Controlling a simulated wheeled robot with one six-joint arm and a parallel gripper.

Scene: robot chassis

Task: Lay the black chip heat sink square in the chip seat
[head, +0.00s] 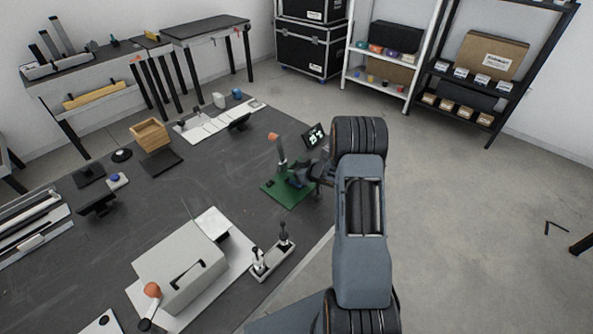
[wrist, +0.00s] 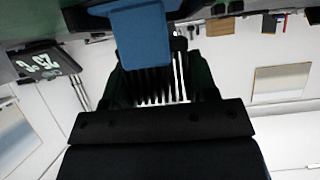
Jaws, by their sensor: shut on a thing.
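The black heat sink (wrist: 160,86) shows its row of fins in the wrist view, between the dark fingers of my gripper (wrist: 161,75). My gripper is shut on it. In the head view my gripper (head: 301,177) is low over the right part of a green board (head: 283,196). The heat sink cannot be made out there. The chip seat is hidden or too small to tell, so I cannot tell whether the heat sink touches it. A blue block (wrist: 141,36) stands just beyond the heat sink in the wrist view.
An upright lever with an orange knob (head: 273,138) stands at the board's back edge, close to my gripper. A small display (head: 313,137) is behind it. A grey box fixture (head: 178,270) and a two-post block (head: 271,260) stand nearer. The dark table (head: 215,185) is clear left of the board.

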